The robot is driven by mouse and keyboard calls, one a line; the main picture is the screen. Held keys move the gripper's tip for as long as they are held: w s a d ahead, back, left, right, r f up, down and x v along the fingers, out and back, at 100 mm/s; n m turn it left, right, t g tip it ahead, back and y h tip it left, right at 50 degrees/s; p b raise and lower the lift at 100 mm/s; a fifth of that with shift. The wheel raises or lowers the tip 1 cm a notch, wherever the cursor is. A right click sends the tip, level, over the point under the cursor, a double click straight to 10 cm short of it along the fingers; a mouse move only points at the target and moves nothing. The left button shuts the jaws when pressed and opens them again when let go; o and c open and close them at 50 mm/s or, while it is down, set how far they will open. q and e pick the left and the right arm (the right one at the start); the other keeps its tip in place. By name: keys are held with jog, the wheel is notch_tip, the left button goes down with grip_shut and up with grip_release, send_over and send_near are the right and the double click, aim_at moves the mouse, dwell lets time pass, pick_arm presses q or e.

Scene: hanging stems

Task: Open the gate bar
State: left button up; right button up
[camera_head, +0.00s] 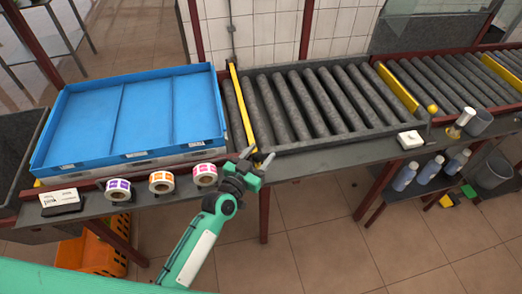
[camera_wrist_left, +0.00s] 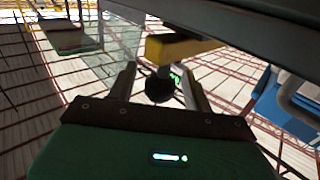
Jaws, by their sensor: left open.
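A yellow gate bar (camera_head: 241,108) lies across the conveyor between the blue tray and the grey rollers. My left gripper (camera_head: 258,156) is at the near end of this bar, by the table's front edge. Its two fingers are open and apart. In the left wrist view, a dark round knob (camera_wrist_left: 160,87) shows between the open fingers (camera_wrist_left: 158,72), below a yellow part (camera_wrist_left: 180,47). I cannot tell whether the fingers touch the knob. The near end of the bar is partly hidden by the gripper in the head view. My right gripper is not in view.
A blue tray (camera_head: 77,119) stands left of the bar. Label rolls (camera_head: 160,182) line the front edge beside my left arm. Grey rollers (camera_head: 315,105) extend right to a second yellow bar (camera_head: 397,88). A white box (camera_head: 410,139) sits right; open floor lies in front.

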pick_arm(q)
jog(key=shift+w+d, duration=0.25)
jog(key=shift+w, duration=0.2)
